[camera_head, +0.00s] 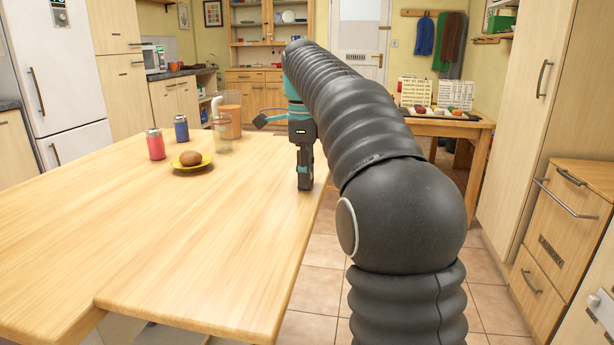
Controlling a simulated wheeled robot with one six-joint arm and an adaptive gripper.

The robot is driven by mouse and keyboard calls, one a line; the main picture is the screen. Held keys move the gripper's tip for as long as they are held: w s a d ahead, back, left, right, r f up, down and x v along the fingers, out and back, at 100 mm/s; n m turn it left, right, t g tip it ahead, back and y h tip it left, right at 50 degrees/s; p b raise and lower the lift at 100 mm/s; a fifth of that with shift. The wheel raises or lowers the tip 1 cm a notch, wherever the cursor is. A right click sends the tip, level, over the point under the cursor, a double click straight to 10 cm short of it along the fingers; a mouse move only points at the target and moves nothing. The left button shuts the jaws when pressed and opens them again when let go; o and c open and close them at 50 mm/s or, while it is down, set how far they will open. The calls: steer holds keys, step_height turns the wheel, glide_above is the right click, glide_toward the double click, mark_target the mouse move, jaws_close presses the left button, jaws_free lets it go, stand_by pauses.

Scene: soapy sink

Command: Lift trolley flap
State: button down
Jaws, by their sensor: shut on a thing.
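A large pale wooden top fills the left and middle of the view. Its right part, which I take to be the trolley flap (215,265), looks about level with the rest of the top (70,240). A step in the near edge marks where the two parts meet. My gripper (304,184) points down at the flap's right edge, near its far end, and is shut on that edge. The fingertips are small here, and the exact contact is hard to see. The flap's underside and any support are hidden.
A yellow plate (205,164) with a brown round item, a red can (155,144), a blue can (181,128) and a clear glass (222,136) stand on the top. Tiled floor (310,290) shows on the right. Wooden drawers (560,240) stand at far right.

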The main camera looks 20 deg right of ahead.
steer(key=shift+a+r, duration=0.1)
steer(key=shift+r, duration=0.15)
steer(key=c, duration=0.9)
jaws_free()
steer(key=shift+a, duration=0.1)
steer(key=shift+d+f, duration=0.1)
steer(key=shift+d, duration=0.1)
